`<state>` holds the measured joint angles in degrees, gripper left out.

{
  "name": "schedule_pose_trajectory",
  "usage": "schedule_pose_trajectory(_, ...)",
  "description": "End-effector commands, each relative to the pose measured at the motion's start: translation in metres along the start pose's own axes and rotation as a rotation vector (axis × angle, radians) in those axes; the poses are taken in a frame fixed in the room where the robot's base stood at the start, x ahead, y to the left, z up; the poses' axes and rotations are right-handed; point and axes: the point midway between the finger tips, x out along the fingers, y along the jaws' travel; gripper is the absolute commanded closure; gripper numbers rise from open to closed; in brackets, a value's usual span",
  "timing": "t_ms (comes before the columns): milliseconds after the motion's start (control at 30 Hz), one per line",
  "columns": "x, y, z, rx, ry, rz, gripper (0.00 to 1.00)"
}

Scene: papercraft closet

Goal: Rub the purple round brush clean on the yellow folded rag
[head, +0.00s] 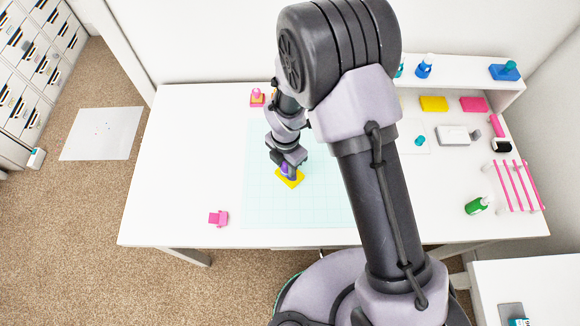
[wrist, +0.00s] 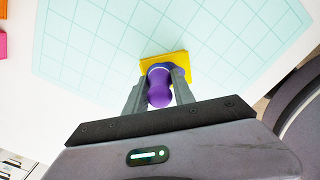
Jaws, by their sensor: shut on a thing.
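My gripper (head: 289,171) is shut on the purple round brush (head: 284,168), above the cutting mat. In the wrist view the brush (wrist: 159,88) is between the two fingers of my gripper (wrist: 160,82), its rounded purple end towards the camera. The yellow folded rag (head: 289,179) lies on the light teal mat, directly under the brush. In the wrist view the rag (wrist: 150,66) shows just beyond the fingertips. The brush's lower end is hidden, so I cannot tell whether it touches the rag.
The teal grid mat (head: 262,205) lies on the white table (head: 180,170). A pink item (head: 218,218) sits front left and a pink-and-orange item (head: 257,97) at the back. A green bottle (head: 477,205) and pink rack (head: 514,186) are at right. The table's left part is mostly clear.

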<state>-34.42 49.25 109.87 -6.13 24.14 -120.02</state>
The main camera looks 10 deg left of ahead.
Motion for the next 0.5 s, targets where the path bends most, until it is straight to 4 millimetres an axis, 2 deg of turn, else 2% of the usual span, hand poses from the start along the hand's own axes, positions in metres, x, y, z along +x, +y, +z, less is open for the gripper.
schedule_pose_trajectory(367,-0.002,-0.021,0.000,-0.001,0.000,-0.001,1.00)
schedule_pose_trajectory(500,-0.001,-0.019,0.000,-0.001,0.000,0.000,1.00)
